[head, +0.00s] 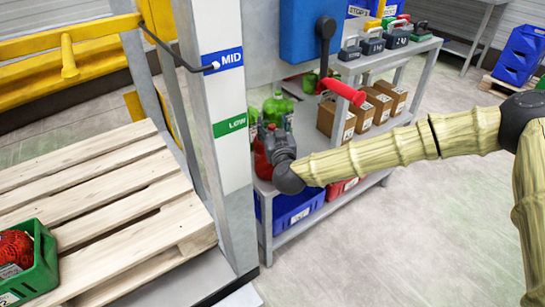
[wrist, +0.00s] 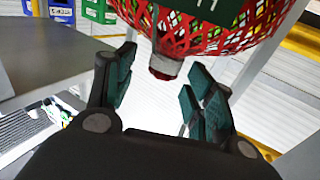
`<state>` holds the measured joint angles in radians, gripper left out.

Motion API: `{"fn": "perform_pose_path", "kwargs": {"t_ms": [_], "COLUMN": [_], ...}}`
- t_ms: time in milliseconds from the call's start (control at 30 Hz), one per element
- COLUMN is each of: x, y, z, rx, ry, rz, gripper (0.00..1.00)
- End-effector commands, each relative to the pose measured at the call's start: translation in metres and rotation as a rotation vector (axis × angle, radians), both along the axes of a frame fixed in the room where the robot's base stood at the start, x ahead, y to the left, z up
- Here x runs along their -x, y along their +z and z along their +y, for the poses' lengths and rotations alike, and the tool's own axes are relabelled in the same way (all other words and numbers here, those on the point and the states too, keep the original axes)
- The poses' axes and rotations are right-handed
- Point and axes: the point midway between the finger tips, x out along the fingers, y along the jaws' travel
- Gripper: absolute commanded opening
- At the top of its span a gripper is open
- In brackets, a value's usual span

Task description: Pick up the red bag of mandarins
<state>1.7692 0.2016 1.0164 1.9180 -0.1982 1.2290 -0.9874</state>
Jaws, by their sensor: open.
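A red net bag (wrist: 225,30) hangs at the top of the wrist view, with a dark green label. Its gathered neck has a grey clip (wrist: 165,67) and a short red tail below it. My gripper (wrist: 160,88) is open, its fingers on either side of the neck, with no clear contact. In the head view my gripper (head: 270,135) is beside the grey post, at the shelf's near end. A red thing (head: 262,158) there is partly hidden by it; I cannot tell whether it is the same bag. The bag's contents are unclear.
A green crate (head: 40,262) with another red net bag (head: 14,248) sits on the wooden pallet (head: 90,185). The post (head: 220,110) stands close to my gripper. The floor at front right is clear.

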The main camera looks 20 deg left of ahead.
Motion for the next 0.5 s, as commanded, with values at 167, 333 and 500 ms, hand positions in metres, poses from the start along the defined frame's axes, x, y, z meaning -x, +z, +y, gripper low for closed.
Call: {"fn": "perform_pose_path", "kwargs": {"t_ms": [167, 333, 500], "x": [-0.0032, -0.0029, -0.0029], "y": [0.0003, 0.0003, 0.0002], "z": [0.0025, 0.0024, 0.0021], "rx": [0.0, 0.0, -0.001], "ry": [0.002, 0.001, 0.001], "rz": [0.001, 0.001, 0.0], "gripper": [0.54, 0.47, 0.16]}}
